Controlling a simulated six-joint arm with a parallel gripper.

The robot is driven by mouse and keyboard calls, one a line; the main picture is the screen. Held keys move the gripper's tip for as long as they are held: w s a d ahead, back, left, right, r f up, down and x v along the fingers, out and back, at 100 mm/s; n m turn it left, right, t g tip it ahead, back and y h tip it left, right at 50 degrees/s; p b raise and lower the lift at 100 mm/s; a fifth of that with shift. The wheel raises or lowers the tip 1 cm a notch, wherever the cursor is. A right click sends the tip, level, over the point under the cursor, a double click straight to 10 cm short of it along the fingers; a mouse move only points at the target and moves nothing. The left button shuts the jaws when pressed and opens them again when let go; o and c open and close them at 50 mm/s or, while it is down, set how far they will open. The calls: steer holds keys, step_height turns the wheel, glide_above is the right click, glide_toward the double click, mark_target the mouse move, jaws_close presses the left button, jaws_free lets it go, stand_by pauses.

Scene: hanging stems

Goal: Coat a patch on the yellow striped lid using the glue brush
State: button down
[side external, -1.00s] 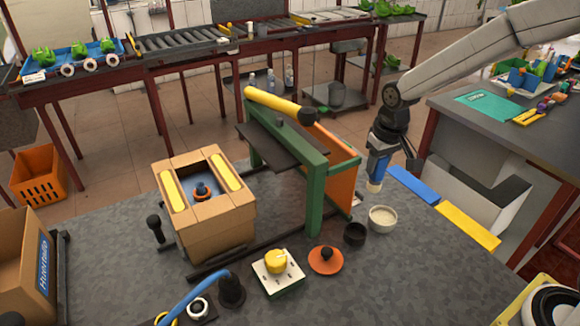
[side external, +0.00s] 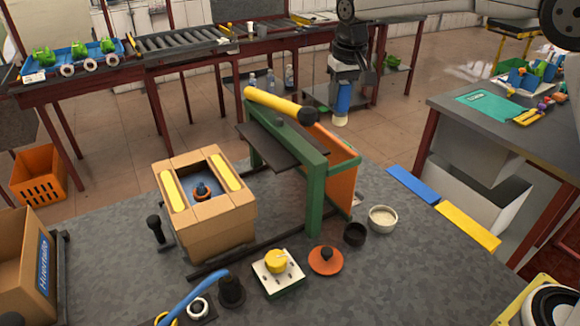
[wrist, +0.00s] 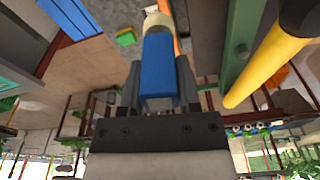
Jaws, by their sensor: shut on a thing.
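My gripper (side external: 346,78) is shut on the glue brush (side external: 342,103), which has a blue handle and a cream tip pointing down. In the wrist view the brush (wrist: 158,68) sits between the fingers (wrist: 158,88), its tip at the top of the picture. The gripper holds it in the air, beyond and right of the green frame in the side view. The lid with yellow stripes appears to be the top of the cardboard box (side external: 213,212), with two yellow strips (side external: 226,172) beside an opening. The brush is well apart from it.
A green frame (side external: 315,190) with a thick yellow bar (side external: 272,101) stands between the brush and the box. A pale bowl (side external: 382,219), a black cup (side external: 354,234) and an orange lid (side external: 326,261) stand right of it. A white block with a yellow knob (side external: 277,262) is in front.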

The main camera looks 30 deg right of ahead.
steer(key=w+a+r, duration=0.1)
steer(key=a+r, duration=0.1)
steer(key=a, duration=0.1)
steer(key=w+a+r+n, duration=0.1)
steer(key=a+r, duration=0.2)
steer(key=a, duration=0.1)
steer(key=w+a+r+n, duration=0.1)
steer(key=w+a+r, duration=0.1)
steer(key=a, duration=0.2)
steer(key=shift+r, duration=0.35)
steer(key=s+a+f+n, duration=0.1)
steer(key=a+f+n, duration=0.2)
steer(key=a, duration=0.5)
steer(key=s+a+f+n, duration=0.2)
steer(key=a+f+n, duration=0.1)
steer(key=a, duration=0.5)
steer(key=s+a+f+n+y, duration=0.1)
steer(key=s+a+f+n, duration=0.1)
steer(key=a, duration=0.6)
steer(key=shift+a+f+n, duration=0.3)
steer(key=shift+f+n, duration=0.2)
steer(key=shift+f, duration=0.15)
steer(key=shift+f, duration=0.1)
